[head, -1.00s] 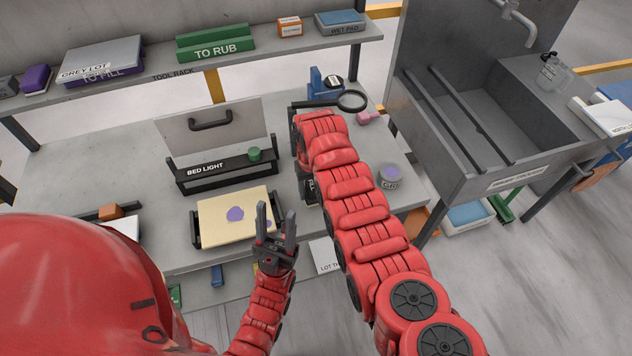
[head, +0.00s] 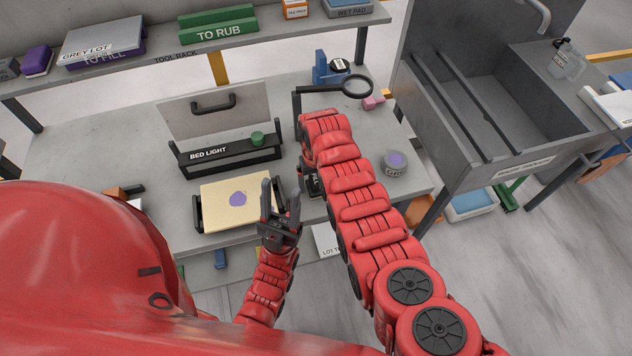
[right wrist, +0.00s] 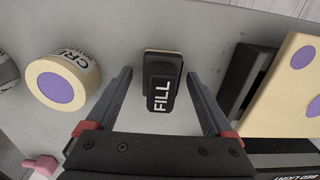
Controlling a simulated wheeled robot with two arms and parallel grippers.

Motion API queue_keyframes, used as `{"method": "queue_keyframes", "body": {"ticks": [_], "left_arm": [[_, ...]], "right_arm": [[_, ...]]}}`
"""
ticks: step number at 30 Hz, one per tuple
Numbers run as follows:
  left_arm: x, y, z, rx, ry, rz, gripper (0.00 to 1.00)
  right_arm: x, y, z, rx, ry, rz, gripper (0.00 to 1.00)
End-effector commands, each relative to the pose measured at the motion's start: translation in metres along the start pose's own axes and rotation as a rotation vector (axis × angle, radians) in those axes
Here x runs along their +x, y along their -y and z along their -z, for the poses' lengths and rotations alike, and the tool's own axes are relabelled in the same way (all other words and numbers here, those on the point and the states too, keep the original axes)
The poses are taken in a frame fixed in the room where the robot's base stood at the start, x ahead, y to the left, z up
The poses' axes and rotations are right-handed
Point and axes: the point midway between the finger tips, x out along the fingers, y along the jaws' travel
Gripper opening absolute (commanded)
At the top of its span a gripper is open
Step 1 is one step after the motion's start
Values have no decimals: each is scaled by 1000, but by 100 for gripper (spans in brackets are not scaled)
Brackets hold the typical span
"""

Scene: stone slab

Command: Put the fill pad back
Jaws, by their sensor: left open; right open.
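The fill pad (right wrist: 162,82) is a black block with a white FILL label and a thin tan edge. In the right wrist view it is on the grey bench between the spread fingers of my right gripper (right wrist: 159,76), which is open, with space on both sides. My left gripper (head: 281,205) is open and empty, at the right edge of the cream slab (head: 215,212).
The slab has purple spots. A BED LIGHT bar (head: 230,158) stands behind it. The tool rack (head: 150,68) holds boxes at the back; a sink (head: 480,105) is at right.

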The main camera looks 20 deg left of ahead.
Motion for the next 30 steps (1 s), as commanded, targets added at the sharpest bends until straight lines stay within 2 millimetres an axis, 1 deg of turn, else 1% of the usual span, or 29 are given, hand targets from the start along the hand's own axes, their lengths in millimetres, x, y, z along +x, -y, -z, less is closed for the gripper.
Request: {"method": "queue_keyframes", "body": {"ticks": [4, 6, 8, 14, 16, 17, 18, 20, 24, 25, 26, 27, 30], "left_arm": [[2, 0, 0, 0, 0, 0, 50], [7, 0, 1, 0, 0, 0, 50], [3, 0, 1, 0, 0, 0, 50], [-2, 0, 0, 0, 0, 0, 50], [-3, 0, 0, 0, 0, 0, 50], [-8, 0, -1, 0, 0, 0, 50], [-12, -1, -2, 0, 0, 0, 50], [-16, -1, -3, 0, 0, 0, 50], [-26, -1, -4, 0, 0, 0, 50], [-14, -1, -2, 0, 1, 0, 50], [-5, 0, -1, 0, 1, 0, 50], [0, 0, 0, 0, 0, 0, 50], [6, 0, 1, 0, 0, 0, 50]], "right_arm": [[-2, 0, 0, 0, 0, 0, 87], [-8, 0, 0, -1, 0, 0, 87], [-7, 0, 1, 0, -2, 0, 87], [-26, 0, 2, 0, -5, 0, 87], [-36, 0, 2, -1, -8, -1, 87], [-40, 0, 2, 0, -7, 0, 87], [-49, 0, 3, -1, -10, 0, 87], [-60, 0, 2, -1, -6, 0, 87], [-93, 0, 2, -2, -7, 0, 87], [-105, 1, 0, -2, -1, -1, 87], [-112, 1, 0, -2, 1, -1, 87], [-117, 0, 0, -2, 2, -1, 87], [-123, 0, 0, 0, 2, -1, 87]]}}
